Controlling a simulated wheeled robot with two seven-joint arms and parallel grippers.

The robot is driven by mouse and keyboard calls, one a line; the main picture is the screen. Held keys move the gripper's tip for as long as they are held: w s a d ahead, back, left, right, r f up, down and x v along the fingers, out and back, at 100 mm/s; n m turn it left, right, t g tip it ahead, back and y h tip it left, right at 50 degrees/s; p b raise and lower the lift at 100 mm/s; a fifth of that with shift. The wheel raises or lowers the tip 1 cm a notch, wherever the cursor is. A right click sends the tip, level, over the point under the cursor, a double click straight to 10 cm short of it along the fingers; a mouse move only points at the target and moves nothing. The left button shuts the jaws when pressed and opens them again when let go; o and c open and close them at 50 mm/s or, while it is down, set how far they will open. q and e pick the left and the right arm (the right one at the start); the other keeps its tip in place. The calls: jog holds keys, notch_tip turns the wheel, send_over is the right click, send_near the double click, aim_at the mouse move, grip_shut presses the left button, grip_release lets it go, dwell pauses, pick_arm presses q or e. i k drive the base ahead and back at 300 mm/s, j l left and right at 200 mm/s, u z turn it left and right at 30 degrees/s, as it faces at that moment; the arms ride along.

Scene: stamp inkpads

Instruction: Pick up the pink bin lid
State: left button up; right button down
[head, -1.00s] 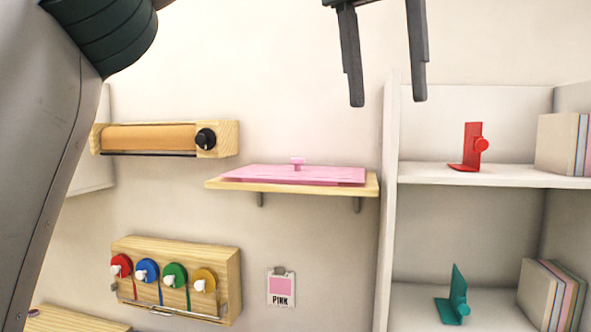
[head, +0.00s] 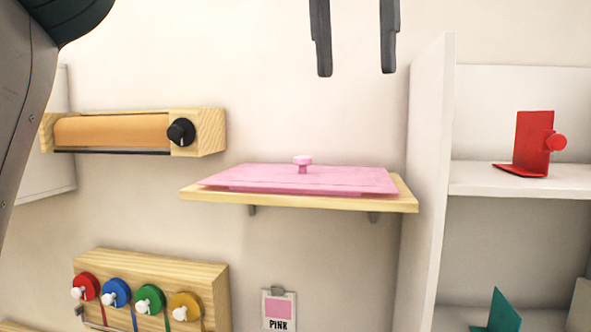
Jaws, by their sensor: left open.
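The pink bin lid (head: 345,181) is a flat pink sheet with a small upright knob (head: 303,162) on top. It lies flat on a light wooden wall shelf (head: 408,197) in the middle of the head view. My left gripper (head: 354,75) hangs from the top of the view, fingers pointing down. It is open and empty, with its fingertips above the lid in the picture and slightly right of the knob. My right gripper is out of view.
A white bookcase (head: 430,180) with a red bookend (head: 533,143) stands right of the shelf. A wooden paper-roll holder (head: 210,132) is on the wall at left. A rack of coloured reels (head: 160,262) and a PINK tag (head: 279,310) are below.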

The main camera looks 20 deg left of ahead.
aim_at(301, 177)
jog(key=i+j, duration=0.85)
